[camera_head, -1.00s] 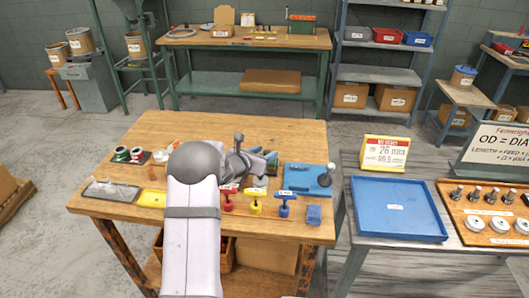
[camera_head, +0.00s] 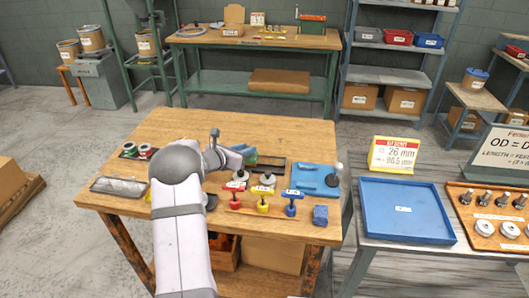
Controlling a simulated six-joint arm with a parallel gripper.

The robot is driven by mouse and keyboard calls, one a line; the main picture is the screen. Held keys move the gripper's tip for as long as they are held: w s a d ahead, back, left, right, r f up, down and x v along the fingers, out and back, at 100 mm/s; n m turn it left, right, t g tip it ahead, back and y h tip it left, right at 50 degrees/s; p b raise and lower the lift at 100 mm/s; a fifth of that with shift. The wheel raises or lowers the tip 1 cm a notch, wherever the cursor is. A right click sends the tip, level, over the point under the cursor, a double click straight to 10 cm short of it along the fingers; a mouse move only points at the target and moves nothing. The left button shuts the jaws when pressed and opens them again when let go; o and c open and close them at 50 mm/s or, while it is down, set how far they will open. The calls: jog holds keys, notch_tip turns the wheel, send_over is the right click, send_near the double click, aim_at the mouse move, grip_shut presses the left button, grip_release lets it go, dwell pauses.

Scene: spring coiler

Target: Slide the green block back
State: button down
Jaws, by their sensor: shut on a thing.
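The fingertips are small and partly covered by my own wrist, so the exact contact is hard to see. A dark frame-like fixture (camera_head: 272,164) lies on the bench right of the gripper.
A blue plate (camera_head: 318,179) lies at right, a grey tray (camera_head: 117,187) at left. The bench (camera_head: 230,118) is clear at the back.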

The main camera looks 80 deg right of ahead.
jog(key=shift+w+r, duration=0.1)
jog(key=shift+w, duration=1.65)
jog(key=c, duration=1.5)
grip_release()
jog(key=shift+w, duration=0.1)
jog(key=shift+b+v, duration=1.05)
jog(key=shift+v, duration=2.6)
